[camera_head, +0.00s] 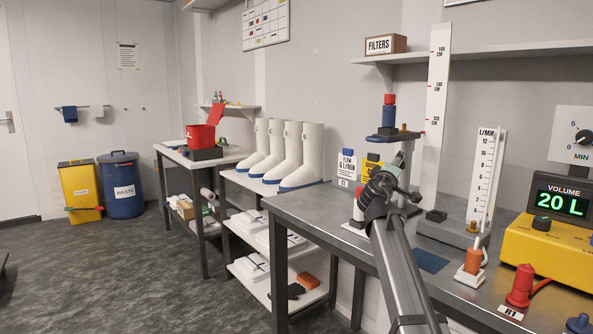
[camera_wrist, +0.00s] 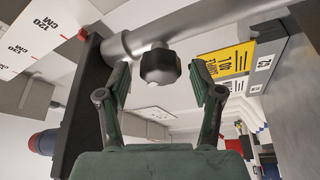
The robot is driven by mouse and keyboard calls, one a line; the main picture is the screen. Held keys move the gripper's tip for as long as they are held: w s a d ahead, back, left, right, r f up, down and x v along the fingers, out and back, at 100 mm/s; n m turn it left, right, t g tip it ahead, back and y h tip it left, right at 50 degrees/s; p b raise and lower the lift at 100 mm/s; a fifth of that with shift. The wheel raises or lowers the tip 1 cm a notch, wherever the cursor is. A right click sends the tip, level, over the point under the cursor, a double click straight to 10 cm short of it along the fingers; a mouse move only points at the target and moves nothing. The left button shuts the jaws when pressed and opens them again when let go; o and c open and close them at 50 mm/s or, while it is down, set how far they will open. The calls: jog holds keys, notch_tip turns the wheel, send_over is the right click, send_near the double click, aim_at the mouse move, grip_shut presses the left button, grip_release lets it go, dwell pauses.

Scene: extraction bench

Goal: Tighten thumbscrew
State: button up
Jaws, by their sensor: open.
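The thumbscrew, a dark faceted knob with a pale tip (camera_wrist: 158,66), sits on a grey metal rod (camera_wrist: 195,32) in the wrist view. My gripper (camera_wrist: 166,82) is open, with one green finger on each side of the knob. I see a gap on both sides, so the fingers look apart from it. In the head view my gripper (camera_head: 392,178) is over the metal bench (camera_head: 325,212), in front of the stand with the blue platform (camera_head: 392,137). There my gripper and arm seem to hide the knob.
A red and blue cylinder (camera_head: 389,112) stands on the platform. A tall scale (camera_head: 437,100) and an L/MIN gauge (camera_head: 484,180) stand to the right. A yellow box reading 20 L (camera_head: 548,248) is at the far right. White boots (camera_head: 290,155) stand left on a lower shelf unit.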

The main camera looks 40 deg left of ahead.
jog(key=shift+r+n+g+p, duration=0.1)
jog(key=shift+n+g+p, duration=0.65)
jog(key=shift+p, duration=2.6)
jog(key=shift+r+n+g+p, duration=0.15)
jog(key=shift+n+p, duration=1.15)
jog(key=shift+p, duration=2)
jog(key=shift+r+n+g+p, duration=0.2)
jog(key=shift+n+p, duration=0.85)
jog(key=shift+p, duration=2.3)
jog(key=n+p, duration=0.1)
jog(key=p, duration=0.4)
jog(key=shift+f+n+g, duration=0.1)
jog(key=shift+n+g, duration=0.2)
jog(key=shift+g, duration=0.1)
